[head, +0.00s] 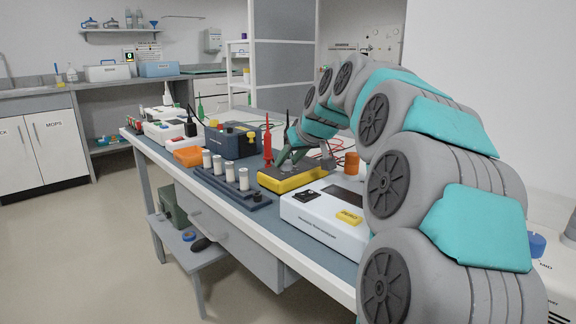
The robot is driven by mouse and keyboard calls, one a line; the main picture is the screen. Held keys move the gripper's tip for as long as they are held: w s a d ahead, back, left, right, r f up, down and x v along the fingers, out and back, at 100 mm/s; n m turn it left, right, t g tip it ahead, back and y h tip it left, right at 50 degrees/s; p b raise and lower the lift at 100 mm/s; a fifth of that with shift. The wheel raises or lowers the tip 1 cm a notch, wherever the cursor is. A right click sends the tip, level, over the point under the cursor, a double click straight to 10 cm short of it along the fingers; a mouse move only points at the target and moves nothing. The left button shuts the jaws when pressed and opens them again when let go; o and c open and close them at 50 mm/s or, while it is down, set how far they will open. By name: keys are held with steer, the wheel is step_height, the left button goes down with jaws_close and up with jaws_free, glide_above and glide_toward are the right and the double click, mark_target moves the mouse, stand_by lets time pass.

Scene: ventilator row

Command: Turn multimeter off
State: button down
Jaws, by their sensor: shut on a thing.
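The multimeter (291,182) is a yellow case with a dark top face, lying on the bench right of the picture's middle. My gripper (284,164) reaches down onto its top face from above, at the far end of my grey and teal arm. The jaws are shut on the multimeter's dial, which is small and mostly hidden by the fingers. The dial's setting and the display cannot be read from here.
A white instrument (322,224) stands in front of the multimeter, and a rack of white cylinders (228,180) to its left. A red probe (267,146) stands close behind, with an orange cylinder (351,164) to the right. Red leads (325,150) lie behind. The floor at left is clear.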

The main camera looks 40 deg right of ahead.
steer(key=shift+n+y, duration=0.4)
steer(key=shift+n, duration=0.1)
steer(key=c, duration=0.5)
jaws_free()
steer(key=shift+r, duration=0.1)
steer(key=v, duration=0.7)
steer(key=shift+s+r+b, duration=0.25)
steer(key=shift+s+b, duration=0.05)
steer(key=shift+b, duration=0.05)
